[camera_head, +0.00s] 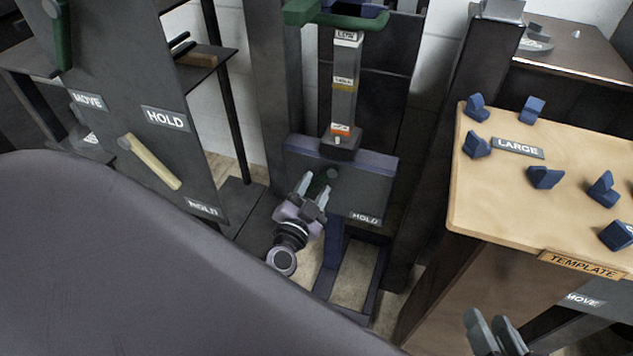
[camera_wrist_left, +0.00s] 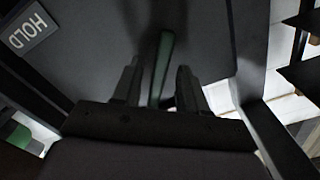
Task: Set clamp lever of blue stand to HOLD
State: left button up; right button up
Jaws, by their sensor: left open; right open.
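The blue stand (camera_head: 342,158) is at the centre of the head view, with a dark front panel and a HOLD label (camera_head: 365,217) at its lower right. In the left wrist view the green lever (camera_wrist_left: 163,62) runs between the open fingers of my left gripper (camera_wrist_left: 157,78), with visible gaps on both sides. A HOLD label (camera_wrist_left: 29,27) is at upper left there. My right gripper (camera_head: 488,322) is open and empty at the bottom right.
A grey panel (camera_head: 110,140) with MOVE and HOLD labels and a pale lever (camera_head: 150,163) stands left. A wooden table (camera_head: 500,200) with several blue blocks is right. A graduated column (camera_head: 344,90) with a green handle (camera_head: 335,18) rises above the stand.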

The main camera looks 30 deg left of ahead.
pick_arm(q)
jog(key=shift+w, duration=0.2)
grip_shut()
dwell(0.3)
